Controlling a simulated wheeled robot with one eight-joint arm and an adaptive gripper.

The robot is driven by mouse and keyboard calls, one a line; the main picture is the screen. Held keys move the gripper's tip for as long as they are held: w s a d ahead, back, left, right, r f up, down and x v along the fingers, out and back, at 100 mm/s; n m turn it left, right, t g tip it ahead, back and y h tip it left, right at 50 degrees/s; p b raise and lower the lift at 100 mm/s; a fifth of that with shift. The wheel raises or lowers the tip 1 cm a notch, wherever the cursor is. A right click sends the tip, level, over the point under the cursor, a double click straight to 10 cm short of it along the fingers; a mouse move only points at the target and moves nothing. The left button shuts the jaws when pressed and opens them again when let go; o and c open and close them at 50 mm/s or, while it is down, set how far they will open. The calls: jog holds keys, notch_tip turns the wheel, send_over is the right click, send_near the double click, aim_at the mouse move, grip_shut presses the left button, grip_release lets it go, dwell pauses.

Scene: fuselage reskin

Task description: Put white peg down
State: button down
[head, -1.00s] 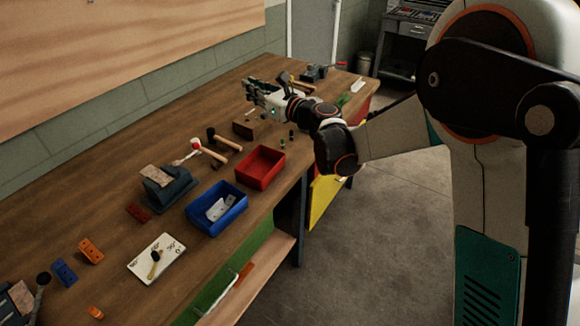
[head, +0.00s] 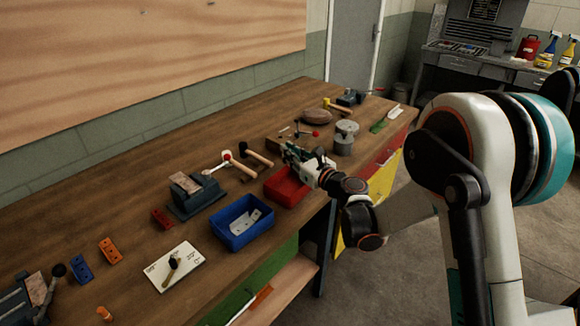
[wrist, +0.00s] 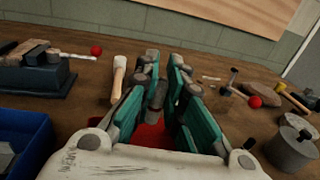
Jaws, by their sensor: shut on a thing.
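My gripper (head: 290,152) reaches over the red bin (head: 273,190), with its fingertips towards the bin's far side. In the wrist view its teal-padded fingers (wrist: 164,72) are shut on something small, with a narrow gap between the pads. The white peg in the grip is not clearly made out; the fingers hide it. A dark grey shape (wrist: 157,96) shows between the fingers. A small pale rod (wrist: 210,78) lies on the workbench (head: 130,215) beyond the fingers, to the right. The red bin shows below the fingers in the wrist view (wrist: 152,137).
A blue bin (head: 244,222) with pale plates stands left of the red bin. A grey cylinder (head: 345,138) stands right of my gripper. Bare bench lies behind the tools.

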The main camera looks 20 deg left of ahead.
jog(key=shift+f+b, duration=0.6)
jog(key=shift+f, duration=1.35)
jog(key=shift+f+b, duration=0.55)
jog(key=shift+f, duration=0.1)
jog(key=c, duration=1.6)
grip_release()
jog(key=shift+r+p, duration=0.3)
jog(key=shift+r, duration=0.1)
jog(key=p+v, duration=0.3)
jog(key=v, duration=0.9)
jog(key=shift+r, duration=0.25)
